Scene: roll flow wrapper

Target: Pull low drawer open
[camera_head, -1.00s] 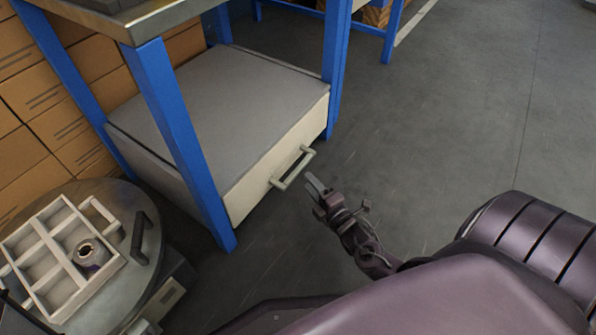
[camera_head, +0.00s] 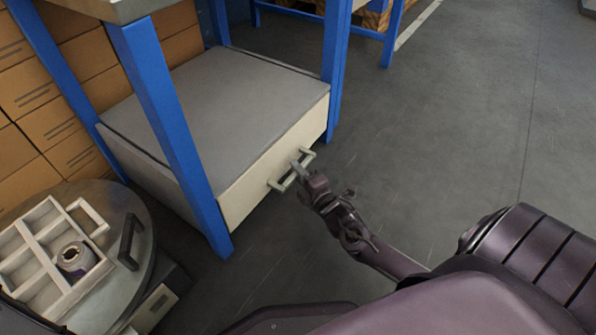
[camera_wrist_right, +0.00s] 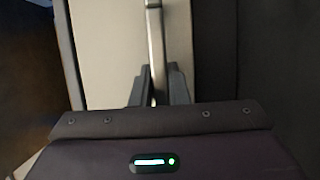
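The low drawer (camera_head: 243,196) is a cream-fronted box with a grey top, under the blue-legged workbench. It looks shut. Its pale bar handle (camera_head: 274,184) sticks out from the front. My right gripper (camera_head: 299,168) is at the handle, its fingers reaching over the bar. In the right wrist view, the handle bar (camera_wrist_right: 155,40) runs between the two dark fingers of my right gripper (camera_wrist_right: 158,78). I cannot tell whether they press on it. The fingertips are partly hidden by the bar. My left gripper is not in view.
A blue bench leg (camera_head: 168,110) stands in front of the drawer's left part. A round metal top (camera_head: 118,245) at lower left carries a white divided tray (camera_head: 32,255) with a cylindrical part (camera_head: 76,259). Brown boxes (camera_head: 45,100) stand behind. The floor (camera_head: 450,130) to the right is clear.

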